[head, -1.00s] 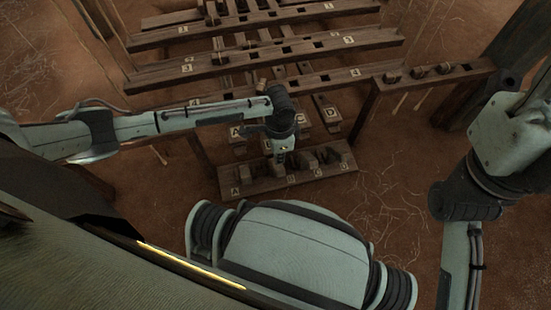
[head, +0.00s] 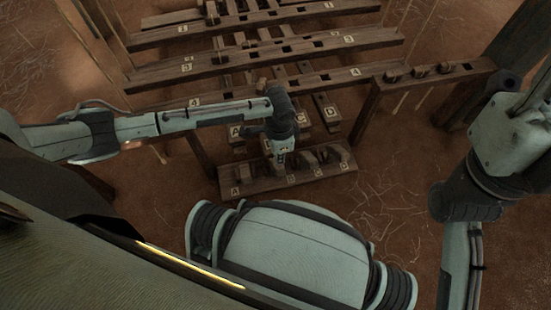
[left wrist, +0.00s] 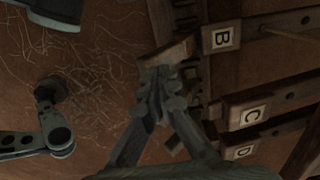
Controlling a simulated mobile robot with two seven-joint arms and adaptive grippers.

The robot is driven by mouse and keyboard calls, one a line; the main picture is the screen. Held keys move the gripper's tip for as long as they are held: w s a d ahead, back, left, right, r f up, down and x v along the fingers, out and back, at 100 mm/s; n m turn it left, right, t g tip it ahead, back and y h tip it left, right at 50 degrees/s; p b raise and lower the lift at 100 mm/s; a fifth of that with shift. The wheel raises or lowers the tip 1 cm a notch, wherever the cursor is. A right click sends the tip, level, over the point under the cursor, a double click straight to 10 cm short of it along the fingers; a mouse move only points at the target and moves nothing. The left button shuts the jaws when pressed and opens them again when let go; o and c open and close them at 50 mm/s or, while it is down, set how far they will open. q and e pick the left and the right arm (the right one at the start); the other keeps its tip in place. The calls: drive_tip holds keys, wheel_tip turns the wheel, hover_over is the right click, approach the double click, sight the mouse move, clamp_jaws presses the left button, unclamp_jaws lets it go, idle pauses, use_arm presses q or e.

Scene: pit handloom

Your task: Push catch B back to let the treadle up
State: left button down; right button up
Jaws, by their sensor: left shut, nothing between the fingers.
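The catch board (head: 262,186) is a wooden rail on the floor with blocky catches, labelled A to D. My left gripper (head: 279,166) points down over catch B's place, largely hiding that catch in the head view. In the left wrist view the left gripper (left wrist: 160,78) is shut and empty, its tips at a wooden block (left wrist: 175,52) that looks like catch B. Whether they touch I cannot tell. My right gripper is out of view.
Treadles labelled A (head: 236,132), C (head: 316,118) and D (head: 331,113) lie just behind the catch board. Numbered wooden crossbars (head: 265,62) of the loom stand behind them. A post-and-rail frame (head: 430,75) stands at right. Bare earth floor (head: 390,180) lies to the right of the board.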

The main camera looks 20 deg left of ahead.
use_arm(q)
drive_tip(key=shift+f+b, duration=0.45)
drive_tip(key=shift+f, duration=0.65)
